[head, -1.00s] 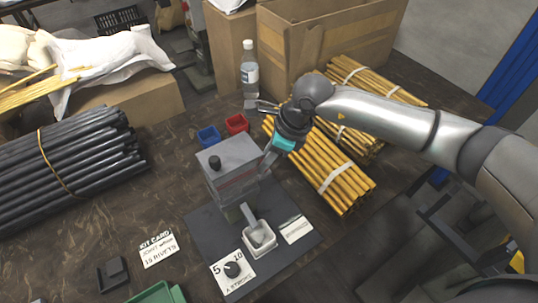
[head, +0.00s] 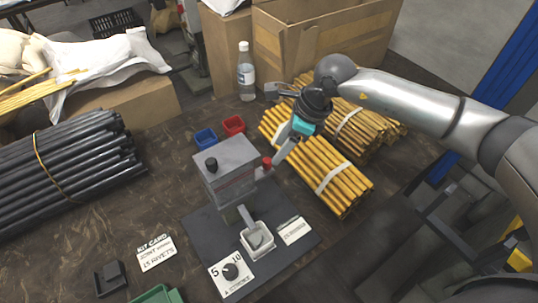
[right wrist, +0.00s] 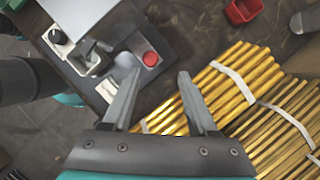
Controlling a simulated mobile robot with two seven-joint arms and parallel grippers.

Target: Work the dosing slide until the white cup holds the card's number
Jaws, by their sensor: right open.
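The grey dosing box (head: 232,178) stands on a dark mat with a black knob on top. The slide's red knob (head: 267,162) sticks out at its right side; it also shows in the right wrist view (right wrist: 150,59). The white cup (head: 257,241) stands under the chute at the front; its contents cannot be made out. The kit card (head: 155,253) lies left of the mat, its print too blurred to read surely. My right gripper (head: 281,152) is open and empty, just right of the red knob and apart from it. My left gripper is out of view.
A dial plate (head: 231,272) marked 5 and 10 lies at the mat's front. Bundled yellow rods (head: 325,178) lie close under and right of my right gripper. Blue (head: 206,138) and red (head: 234,125) bins and a bottle (head: 246,75) stand behind the box. Black rods (head: 65,170) lie left.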

